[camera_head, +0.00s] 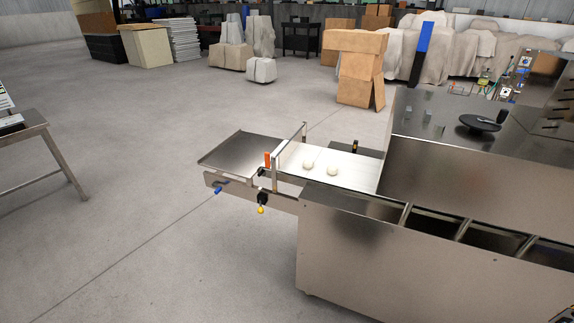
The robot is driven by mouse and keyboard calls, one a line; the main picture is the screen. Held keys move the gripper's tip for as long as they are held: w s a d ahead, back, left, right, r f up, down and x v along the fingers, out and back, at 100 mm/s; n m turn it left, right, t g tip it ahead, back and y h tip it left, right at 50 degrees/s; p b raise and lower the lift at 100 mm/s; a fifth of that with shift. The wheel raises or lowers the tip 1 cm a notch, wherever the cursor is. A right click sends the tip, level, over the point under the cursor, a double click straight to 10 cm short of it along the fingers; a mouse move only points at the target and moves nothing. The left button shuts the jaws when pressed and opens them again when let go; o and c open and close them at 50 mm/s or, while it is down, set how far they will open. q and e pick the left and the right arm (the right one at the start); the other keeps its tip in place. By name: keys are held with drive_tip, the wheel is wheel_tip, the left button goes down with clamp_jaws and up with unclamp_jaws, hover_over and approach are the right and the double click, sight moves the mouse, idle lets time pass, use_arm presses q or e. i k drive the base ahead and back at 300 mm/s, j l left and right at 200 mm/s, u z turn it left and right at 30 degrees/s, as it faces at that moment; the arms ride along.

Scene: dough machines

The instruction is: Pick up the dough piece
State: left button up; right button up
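Two small round pale dough pieces lie on the white conveyor belt (296,158) of the steel machine. One dough piece (308,167) is at the left, nearer the belt's middle. The other dough piece (333,170) is a little to its right, apart from it.
A flat steel tray (240,150) extends left from the belt, past an upright metal frame (275,174). The large steel machine body (370,245) fills the lower right. A steel table (32,130) stands at the left edge. The floor between is clear.

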sight(307, 164)
drive_tip(key=i+j+u, duration=0.3)
drive_tip(key=i, duration=0.4)
drive_tip(key=i+u, duration=0.35)
drive_tip(key=i, duration=0.35)
